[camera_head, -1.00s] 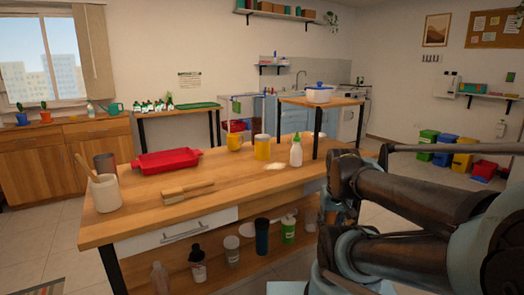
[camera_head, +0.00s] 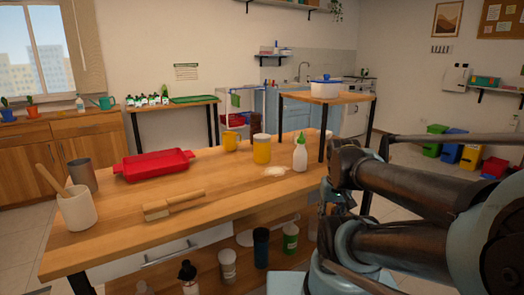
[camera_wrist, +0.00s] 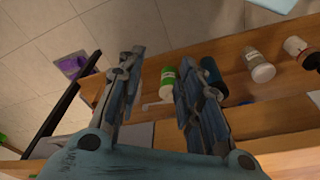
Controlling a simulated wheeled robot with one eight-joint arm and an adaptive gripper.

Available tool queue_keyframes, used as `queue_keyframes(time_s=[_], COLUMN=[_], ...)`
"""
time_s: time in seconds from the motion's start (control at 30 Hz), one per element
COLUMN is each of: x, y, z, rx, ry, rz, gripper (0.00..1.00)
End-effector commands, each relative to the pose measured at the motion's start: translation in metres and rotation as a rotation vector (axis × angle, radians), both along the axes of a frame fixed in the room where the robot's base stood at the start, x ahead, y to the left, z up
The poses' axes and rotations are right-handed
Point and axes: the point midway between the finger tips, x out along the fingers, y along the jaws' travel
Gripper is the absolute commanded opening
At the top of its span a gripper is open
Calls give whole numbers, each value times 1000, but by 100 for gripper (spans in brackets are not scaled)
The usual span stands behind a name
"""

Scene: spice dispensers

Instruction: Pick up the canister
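A yellow canister with a pale lid (camera_head: 262,150) stands upright on the wooden table (camera_head: 230,195). A pale, labelled canister (camera_head: 227,266) stands on the lower shelf; it also shows in the wrist view (camera_wrist: 259,66). I cannot tell which one the task names. In the wrist view my gripper (camera_wrist: 158,58) is open, its two fingers spread with nothing gripped. A green-and-white container (camera_wrist: 167,82) and a dark blue cup (camera_wrist: 209,75) show beyond and beside the right finger. In the head view my arm hides most of my gripper. Both canisters are apart from it.
A raised wooden stand (camera_head: 350,97) bears a white pot (camera_head: 325,88). The tabletop's front middle is clear.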

Motion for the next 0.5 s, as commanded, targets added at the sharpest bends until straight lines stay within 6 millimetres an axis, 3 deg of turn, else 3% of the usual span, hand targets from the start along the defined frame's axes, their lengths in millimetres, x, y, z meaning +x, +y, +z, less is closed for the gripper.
queue_keyframes(time_s=[0.07, 0.2, 0.33, 0.5], x=[0, -6, 8, 47], y=[0, 1, 6, 20], z=[0, 8, 26, 69], rx=[0, 6, 39, 123], ry=[0, -12, -11, -1], rz=[0, -13, -97, -315], gripper=[33, 63, 90, 90])
